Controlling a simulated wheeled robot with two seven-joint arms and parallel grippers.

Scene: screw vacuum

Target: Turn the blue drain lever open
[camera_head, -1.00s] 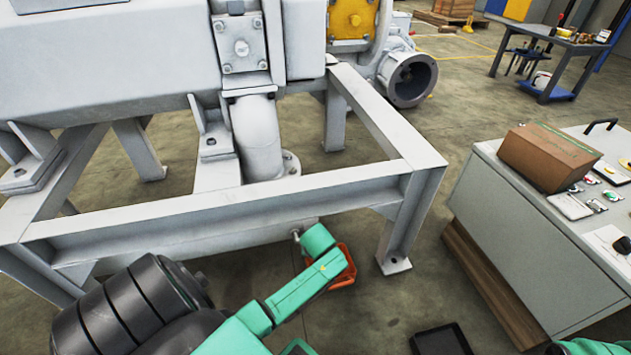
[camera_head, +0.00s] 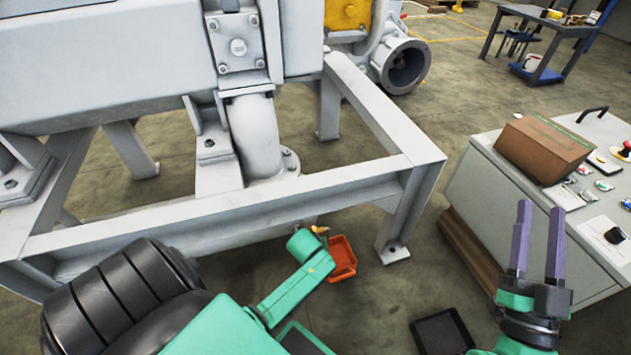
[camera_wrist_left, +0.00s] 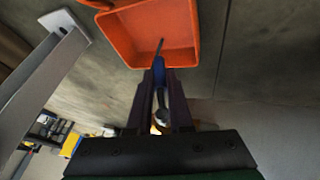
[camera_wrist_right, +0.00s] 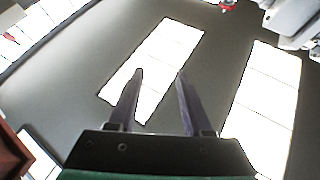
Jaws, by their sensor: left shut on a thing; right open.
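The blue drain lever (camera_wrist_left: 159,70) shows in the left wrist view between the fingertips of my left gripper (camera_wrist_left: 160,82), which is shut on it. Behind it, between the fingers, is a round metal and brass-coloured valve part (camera_wrist_left: 160,120). In the head view a brass-coloured bit of the valve (camera_head: 320,230) shows under the grey frame, while the lever and the left fingertips are hidden behind my left arm. My right gripper (camera_head: 540,208) is open and empty, raised at the right beside the grey cabinet.
An orange bin (camera_head: 343,270) sits on the floor under the valve and shows in the left wrist view (camera_wrist_left: 155,35). The grey frame (camera_head: 225,215) stands close above my left arm. A cabinet (camera_head: 500,190) carries a brown box (camera_head: 545,148). A black tray (camera_head: 443,335) lies on the floor.

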